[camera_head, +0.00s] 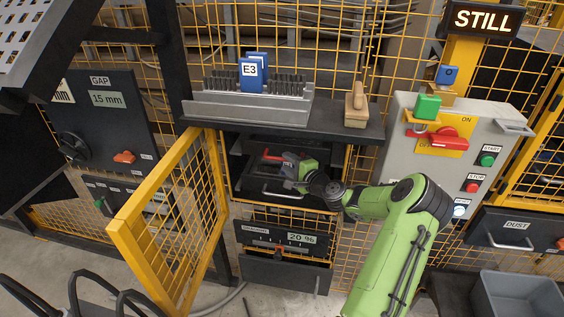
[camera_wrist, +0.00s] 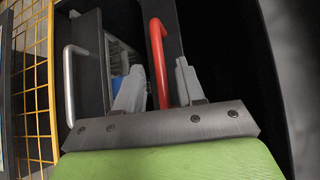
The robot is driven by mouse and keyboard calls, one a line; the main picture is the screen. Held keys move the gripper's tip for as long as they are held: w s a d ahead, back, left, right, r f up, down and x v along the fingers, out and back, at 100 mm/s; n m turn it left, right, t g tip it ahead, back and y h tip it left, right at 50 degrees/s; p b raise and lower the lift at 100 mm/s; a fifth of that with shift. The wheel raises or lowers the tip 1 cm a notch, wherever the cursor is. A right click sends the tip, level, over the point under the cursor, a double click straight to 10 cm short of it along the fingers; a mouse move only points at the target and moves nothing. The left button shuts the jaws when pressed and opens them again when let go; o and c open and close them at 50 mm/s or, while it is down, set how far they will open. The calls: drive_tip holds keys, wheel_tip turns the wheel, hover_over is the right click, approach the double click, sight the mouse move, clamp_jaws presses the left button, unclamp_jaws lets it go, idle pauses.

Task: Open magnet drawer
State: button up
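A red bar handle (camera_head: 274,156) is inside the dark cabinet opening below the shelf; it also shows in the wrist view (camera_wrist: 158,58). My gripper (camera_head: 287,164) reaches into this opening. In the wrist view its two grey fingers (camera_wrist: 159,78) are apart, one on each side of the red handle, with gaps visible. A black drawer with a silver bar handle (camera_head: 283,195) lies just below; that handle is at the left in the wrist view (camera_wrist: 70,80). This drawer appears pulled out, with something blue and bristle-like inside. No magnet label is readable.
An open yellow mesh door (camera_head: 170,225) stands left of the opening. Above it, a shelf (camera_head: 335,128) holds a grey rack (camera_head: 250,104) with a blue E3 tag. A grey control box (camera_head: 455,150) stands at the right. A 20 % panel (camera_head: 280,240) sits below.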

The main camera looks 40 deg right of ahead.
sight(282, 159)
drive_tip(key=w, duration=0.4)
drive_tip(key=shift+d+f, duration=0.25)
drive_tip(key=shift+f, duration=0.05)
clamp_jaws()
